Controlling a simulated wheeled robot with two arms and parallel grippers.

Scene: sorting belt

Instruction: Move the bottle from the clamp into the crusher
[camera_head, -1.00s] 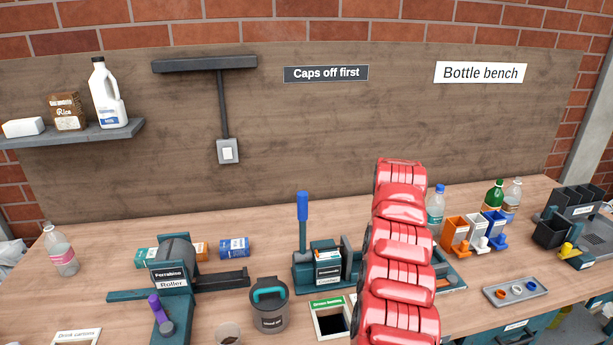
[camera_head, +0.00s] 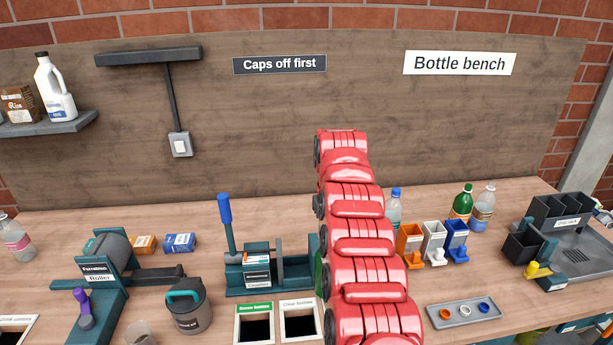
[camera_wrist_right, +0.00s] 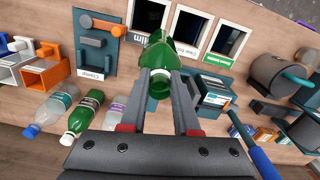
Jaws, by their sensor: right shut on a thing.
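My right gripper (camera_wrist_right: 158,82) is shut on a green bottle (camera_wrist_right: 155,56) in the right wrist view. The bottle's open, capless neck points toward the camera between the fingers. The teal clamp (camera_wrist_right: 95,50) with its orange-ended handle stands empty to the left of the bottle. The crusher (camera_wrist_right: 213,92) is just right of the gripper, its blue lever at lower right. In the head view the crusher (camera_head: 258,275) stands left of my red right arm, its lever raised. A green sliver of the bottle (camera_head: 319,275) shows between them; the arm hides the right gripper.
Bins for green bottles (camera_head: 255,325) and clear bottles (camera_head: 299,323) open in front of the crusher. A grey lidded pot (camera_head: 190,312) and the roller (camera_head: 100,270) stand left. Capped bottles (camera_head: 462,203), cap holders (camera_head: 432,240) and a cap tray (camera_head: 463,312) are on the right.

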